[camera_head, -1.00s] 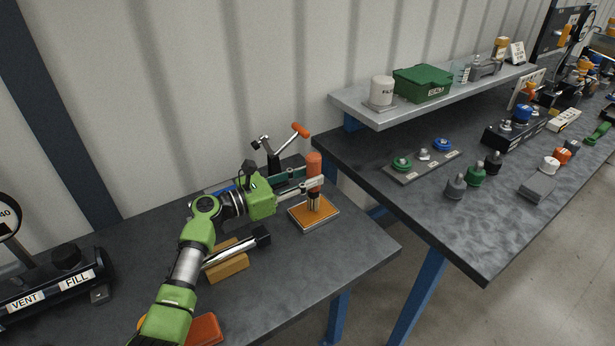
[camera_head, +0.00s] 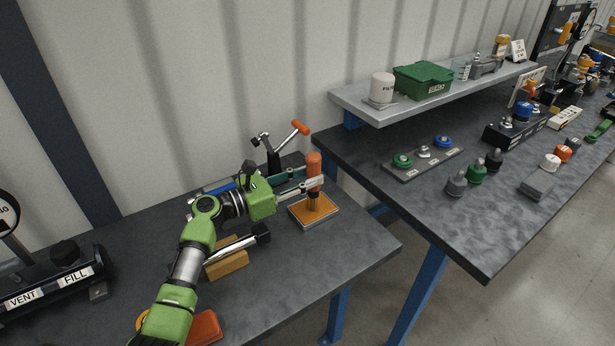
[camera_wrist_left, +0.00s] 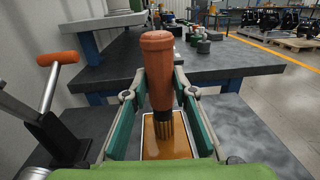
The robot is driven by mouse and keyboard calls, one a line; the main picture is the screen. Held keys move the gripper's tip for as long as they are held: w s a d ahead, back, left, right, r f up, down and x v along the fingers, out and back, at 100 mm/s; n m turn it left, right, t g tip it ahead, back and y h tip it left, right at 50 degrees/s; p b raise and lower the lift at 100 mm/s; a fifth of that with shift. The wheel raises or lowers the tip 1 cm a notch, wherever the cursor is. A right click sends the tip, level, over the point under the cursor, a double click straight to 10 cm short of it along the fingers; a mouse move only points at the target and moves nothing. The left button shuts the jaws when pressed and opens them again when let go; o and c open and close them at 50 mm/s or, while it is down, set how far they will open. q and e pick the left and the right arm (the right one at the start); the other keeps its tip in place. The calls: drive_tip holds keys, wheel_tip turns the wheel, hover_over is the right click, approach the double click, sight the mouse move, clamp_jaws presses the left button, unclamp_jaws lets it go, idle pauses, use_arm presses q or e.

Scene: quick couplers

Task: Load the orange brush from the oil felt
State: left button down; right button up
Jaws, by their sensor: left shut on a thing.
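The orange brush (camera_head: 314,172) stands upright with its bristles down at the oil felt (camera_head: 326,213), an orange-brown pad in a shallow metal tray. My left gripper (camera_head: 305,186) is shut on the brush handle from the left. Whether the bristle tips touch or press into the felt is hard to tell. My right gripper is not in view.
A lever with an orange grip (camera_head: 300,128) stands behind my gripper. A metal rod lies on a yellow-brown block (camera_head: 228,264) in front of it. A black cylinder with VENT and FILL labels (camera_head: 50,275) is at left. The near right tabletop is clear.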

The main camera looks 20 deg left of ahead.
sight(308, 157)
use_arm(q)
drive_tip(key=shift+s+d+f, duration=0.1)
drive_tip(key=shift+s+f, duration=0.05)
drive_tip(key=shift+f, duration=0.25)
idle(0.8)
wheel_tip(308, 157, up, 8)
drive_tip(key=p, duration=0.7)
drive_tip(key=shift+f, duration=0.2)
idle(0.5)
